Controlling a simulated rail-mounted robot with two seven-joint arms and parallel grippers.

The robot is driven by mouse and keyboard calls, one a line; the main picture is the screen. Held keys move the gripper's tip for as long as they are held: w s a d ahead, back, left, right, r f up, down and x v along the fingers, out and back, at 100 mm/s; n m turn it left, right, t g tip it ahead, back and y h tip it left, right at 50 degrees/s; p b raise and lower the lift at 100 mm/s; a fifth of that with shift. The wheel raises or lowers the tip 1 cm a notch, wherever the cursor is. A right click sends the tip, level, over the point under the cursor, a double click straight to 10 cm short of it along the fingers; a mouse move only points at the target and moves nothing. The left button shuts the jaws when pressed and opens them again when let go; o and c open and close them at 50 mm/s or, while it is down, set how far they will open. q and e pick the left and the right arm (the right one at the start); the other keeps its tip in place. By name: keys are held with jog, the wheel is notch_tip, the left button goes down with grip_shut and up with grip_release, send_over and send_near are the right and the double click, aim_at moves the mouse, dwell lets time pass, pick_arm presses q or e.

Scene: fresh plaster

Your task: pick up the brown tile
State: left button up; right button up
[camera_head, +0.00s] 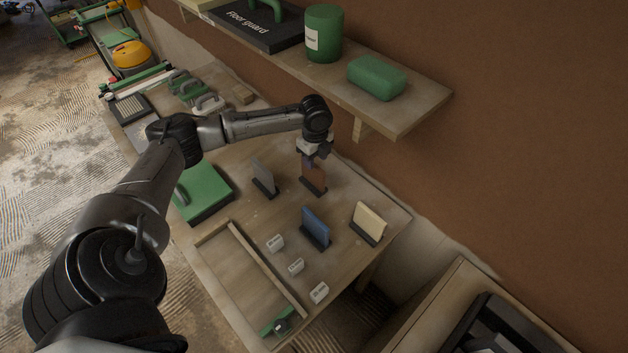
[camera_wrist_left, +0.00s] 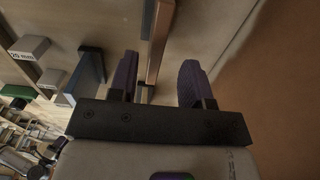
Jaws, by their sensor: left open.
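The brown tile (camera_head: 314,177) stands upright in a dark slotted base on the worktable. My left gripper (camera_head: 314,162) is right above it, pointing down, and partly covers its top edge in the head view. In the left wrist view my left gripper (camera_wrist_left: 159,76) is open, with its two purple fingers apart. The brown tile (camera_wrist_left: 159,40) shows edge-on in the gap between them, nearer the left finger. I cannot tell whether a finger touches it. My right gripper is not in view.
Close by stand a grey tile (camera_head: 263,174), a blue tile (camera_head: 316,224) and a cream tile (camera_head: 369,220), each in a dark base. Small labelled blocks (camera_head: 296,266) lie in front. A shelf (camera_head: 420,94) with a green canister (camera_head: 323,34) overhangs the table's back.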

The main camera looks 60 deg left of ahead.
aim_at(313, 176)
pick_arm(q)
jog(key=shift+s+a+f+p, duration=0.1)
jog(key=shift+s+f+p, duration=0.1)
jog(key=shift+f, duration=1.45)
jog(key=shift+s+a+f+p, duration=0.1)
jog(key=shift+f+p, duration=0.05)
jog(key=shift+f, duration=1.45)
jog(key=shift+c, duration=0.3)
grip_shut()
